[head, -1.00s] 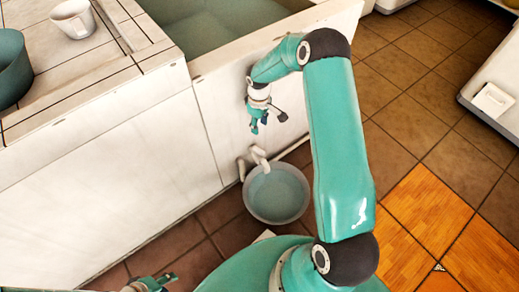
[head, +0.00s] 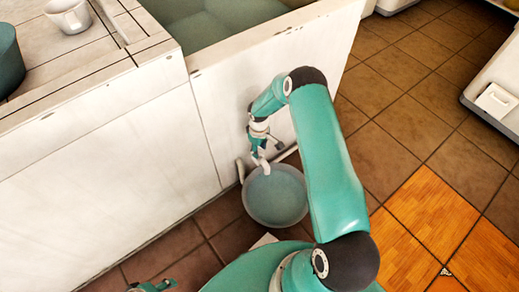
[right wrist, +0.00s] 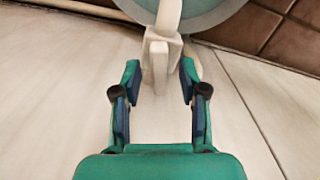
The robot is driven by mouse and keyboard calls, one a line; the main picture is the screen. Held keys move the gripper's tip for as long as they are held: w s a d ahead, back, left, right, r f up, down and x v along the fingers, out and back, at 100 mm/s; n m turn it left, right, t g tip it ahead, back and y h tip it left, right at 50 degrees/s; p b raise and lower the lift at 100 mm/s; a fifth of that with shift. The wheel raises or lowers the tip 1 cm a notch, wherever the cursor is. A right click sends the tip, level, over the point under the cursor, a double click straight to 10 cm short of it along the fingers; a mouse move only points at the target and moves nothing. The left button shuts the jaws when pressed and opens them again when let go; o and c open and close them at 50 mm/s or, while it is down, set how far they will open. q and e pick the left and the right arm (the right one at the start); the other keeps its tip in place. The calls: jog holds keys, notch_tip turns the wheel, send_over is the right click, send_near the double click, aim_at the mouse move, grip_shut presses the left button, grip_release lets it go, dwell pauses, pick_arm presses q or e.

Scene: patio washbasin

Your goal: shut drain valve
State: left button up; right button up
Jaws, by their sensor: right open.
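The pale drain valve (head: 265,168) sticks out low on the basin's front wall, above a round bowl (head: 275,217). In the right wrist view, its lever (right wrist: 158,66) stands between the two fingertips of my right gripper (right wrist: 160,76), with a gap on each side. In the head view my right gripper (head: 257,150) points down at the valve and partly hides it. It is open and holds nothing. My left gripper (head: 152,286) is cut off at the bottom edge, too little shown to judge its fingers.
The white basin (head: 300,38) holds greenish water. A white cup (head: 68,16) and a dark teal pot (head: 7,55) stand on the tiled counter at upper left. A white pipe (right wrist: 90,9) runs along the wall's foot. Open tiled floor lies to the right.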

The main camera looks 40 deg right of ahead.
jog(key=shift+f, duration=0.1)
grip_shut()
jog(key=shift+f+m+b, duration=0.2)
jog(key=shift+m+b, duration=0.6)
jog(key=shift+b, duration=0.2)
jog(key=shift+m+b, duration=0.35)
jog(key=shift+m, duration=0.15)
jog(key=shift+r+m, duration=0.2)
jog(key=shift+m, duration=0.2)
grip_release()
jog(key=shift+r, duration=0.15)
